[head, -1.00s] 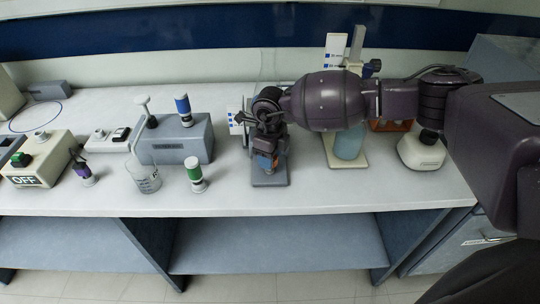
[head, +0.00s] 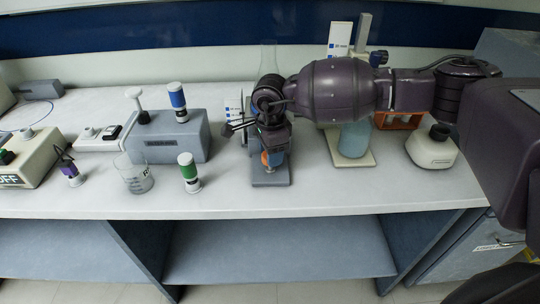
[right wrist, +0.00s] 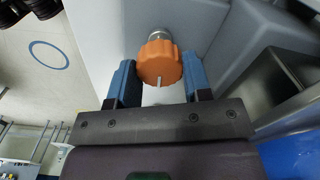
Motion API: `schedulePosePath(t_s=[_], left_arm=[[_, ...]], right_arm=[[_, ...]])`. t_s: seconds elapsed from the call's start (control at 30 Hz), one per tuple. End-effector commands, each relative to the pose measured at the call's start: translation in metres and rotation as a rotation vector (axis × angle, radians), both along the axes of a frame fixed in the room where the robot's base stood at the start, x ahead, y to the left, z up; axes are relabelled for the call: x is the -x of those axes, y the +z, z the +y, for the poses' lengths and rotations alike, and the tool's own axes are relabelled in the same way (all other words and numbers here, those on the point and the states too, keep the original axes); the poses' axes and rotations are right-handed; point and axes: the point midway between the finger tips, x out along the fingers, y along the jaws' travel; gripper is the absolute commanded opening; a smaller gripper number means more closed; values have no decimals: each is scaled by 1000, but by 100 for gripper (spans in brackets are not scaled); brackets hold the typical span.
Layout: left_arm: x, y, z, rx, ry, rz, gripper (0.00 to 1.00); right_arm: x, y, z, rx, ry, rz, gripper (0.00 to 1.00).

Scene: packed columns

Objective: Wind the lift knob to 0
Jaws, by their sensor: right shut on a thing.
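The lift knob is an orange, ridged knob (right wrist: 158,62) on a metal shaft, with a small pale mark on its near edge. In the right wrist view it sits between the two blue fingers of my right gripper (right wrist: 158,82), which is shut on it. In the head view the orange knob (head: 272,158) shows just under my right gripper (head: 270,150), above a grey base plate (head: 270,178). The upper part of this stand is largely hidden behind my arm. I cannot read any scale number. My left gripper is not in view.
To the right stand a blue bottle (head: 354,140) and a white device with a dark knob (head: 432,150). The bench (head: 330,198) in front is clear.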

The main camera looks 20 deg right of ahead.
Motion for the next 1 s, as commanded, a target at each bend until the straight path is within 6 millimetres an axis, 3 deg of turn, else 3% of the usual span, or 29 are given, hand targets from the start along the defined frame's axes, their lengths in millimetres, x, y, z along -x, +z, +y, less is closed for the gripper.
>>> schedulePosePath(t_s=[0.4,0.77,1.0], left_arm=[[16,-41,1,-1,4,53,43],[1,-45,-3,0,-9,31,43],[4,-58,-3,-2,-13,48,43]], right_arm=[[-1,-3,0,-2,397,0,22],[-2,-3,1,-3,738,0,22],[-2,-3,1,-3,967,1,22]])
